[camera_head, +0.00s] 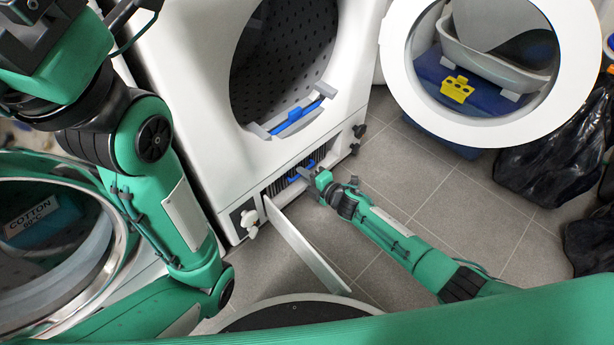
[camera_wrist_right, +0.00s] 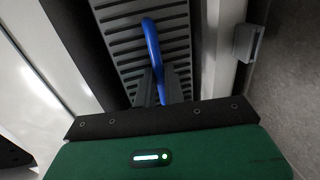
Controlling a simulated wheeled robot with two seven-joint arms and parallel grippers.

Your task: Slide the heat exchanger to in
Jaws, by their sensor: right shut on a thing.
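The heat exchanger (camera_head: 321,153) is a dark, ribbed block in the low opening at the front of the white dryer (camera_head: 190,75). In the right wrist view its grey slatted face (camera_wrist_right: 112,18) fills the slot, and a blue handle (camera_wrist_right: 151,38) stands out from it. My right gripper (camera_head: 308,174) is at this opening, its fingers (camera_wrist_right: 155,88) shut on the blue handle. How deep the block sits cannot be told. My left arm rises at the left of the head view; its fingers do not show.
A flap (camera_head: 305,247) hangs open below the slot, left of my right arm. A white knob (camera_head: 249,222) is at the slot's left. The dryer's round door (camera_head: 395,62) stands open at right. Black bags (camera_head: 545,165) lie farther right. Tiled floor (camera_head: 440,200) is clear between.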

